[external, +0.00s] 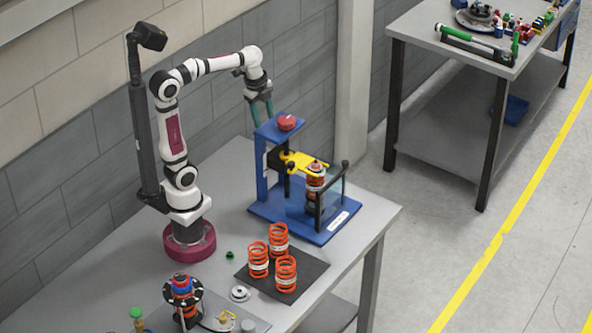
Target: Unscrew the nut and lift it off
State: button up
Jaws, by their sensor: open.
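My gripper (262,112) is open, with its teal fingers pointing down. It appears beside the upper left of the blue press fixture (262,208), near the blue top plate and red knob (287,122); I cannot tell the exact gap. A strut with an orange spring (315,185) stands upright in the fixture under a yellow fork-shaped arm (303,161). The nut is too small to make out for certain at the strut's top. A small green ring-like part (230,255) lies on the table, and I cannot tell whether it is a nut. Nothing shows between my fingers.
Several orange springs (286,274) stand on a dark mat (312,268) in front of the fixture. A clear guard with dark posts (345,178) stands right of the strut. Another bench (420,95) is apart.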

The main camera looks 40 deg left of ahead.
jog(key=w+d+r+m, duration=0.2)
jog(key=w+d+m, duration=0.3)
jog(key=d+m, duration=0.25)
jog(key=m+g, duration=0.2)
jog(key=m, duration=0.6)
send_over(316, 162)
notch_tip(316, 162, down, 6)
notch_tip(316, 162, down, 5)
jog(key=shift+r, duration=0.1)
jog(key=shift+f, duration=0.45)
jog(key=shift+f, duration=1.8)
jog(key=shift+r, duration=0.2)
